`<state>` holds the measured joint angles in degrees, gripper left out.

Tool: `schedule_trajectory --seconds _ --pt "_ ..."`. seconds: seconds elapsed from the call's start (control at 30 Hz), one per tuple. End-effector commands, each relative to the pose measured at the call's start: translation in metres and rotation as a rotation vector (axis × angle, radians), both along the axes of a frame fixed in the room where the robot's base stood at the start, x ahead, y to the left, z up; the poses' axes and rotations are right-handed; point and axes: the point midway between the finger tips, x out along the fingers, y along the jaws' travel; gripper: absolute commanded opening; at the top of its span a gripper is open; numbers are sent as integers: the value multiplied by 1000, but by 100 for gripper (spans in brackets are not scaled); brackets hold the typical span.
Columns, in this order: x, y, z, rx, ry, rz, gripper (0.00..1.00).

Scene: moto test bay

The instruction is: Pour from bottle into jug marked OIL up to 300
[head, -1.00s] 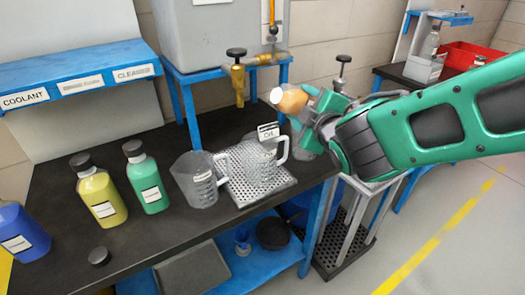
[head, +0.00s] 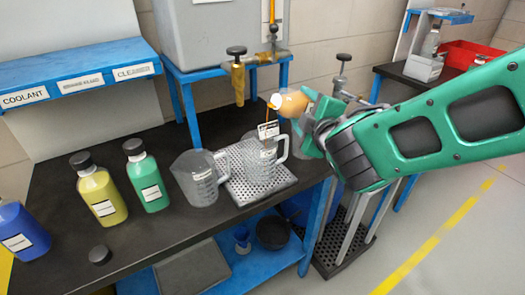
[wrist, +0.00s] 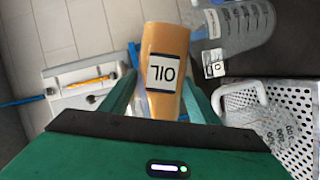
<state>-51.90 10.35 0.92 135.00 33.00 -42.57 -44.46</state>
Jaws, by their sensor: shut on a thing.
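My gripper (wrist: 160,105) is shut on an amber bottle (wrist: 165,95) with an OIL label, upside down in the wrist view. In the head view the bottle (head: 294,103) is tipped, its pale mouth pointing left. A thin orange-brown stream runs down from the mouth toward the clear jug (head: 266,158) with a small tag at its rim.
A second clear jug (head: 201,182) stands just left of the tray. Yellow (head: 101,195), green (head: 147,180) and blue (head: 22,235) bottles stand farther left, with a loose black cap (head: 99,255) in front. A brass tap (head: 238,80) hangs behind the jugs.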

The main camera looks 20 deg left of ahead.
Motion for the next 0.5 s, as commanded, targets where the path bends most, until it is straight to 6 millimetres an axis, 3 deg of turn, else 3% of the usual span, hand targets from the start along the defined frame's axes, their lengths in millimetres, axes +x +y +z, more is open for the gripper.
schedule_trajectory --seconds 0.5 --pt "0 0 -4 -27 -35 2 17"
